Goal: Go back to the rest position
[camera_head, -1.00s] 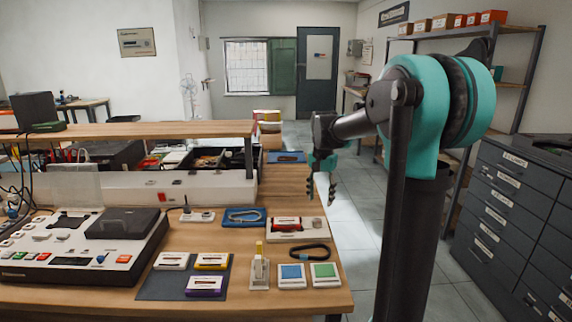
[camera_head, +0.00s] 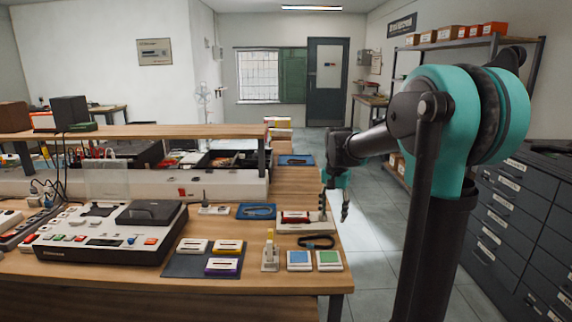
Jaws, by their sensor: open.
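My gripper (camera_head: 335,204) hangs from my teal and black arm, just off the right edge of the wooden bench (camera_head: 290,276). Its dark fingers point down and stand apart, with nothing between them. From this view the fingers overlap the right end of the white tray with a red item (camera_head: 305,222); I cannot tell how close they are to it. The arm reaches out to the left from my column at the right.
On the bench are a grey console (camera_head: 85,251), a dark mat (camera_head: 175,265) with small cases, a blue tray (camera_head: 256,211), a black strap (camera_head: 316,241) and two square pads. A grey drawer cabinet (camera_head: 525,215) stands at right. Floor shows between the bench and cabinet.

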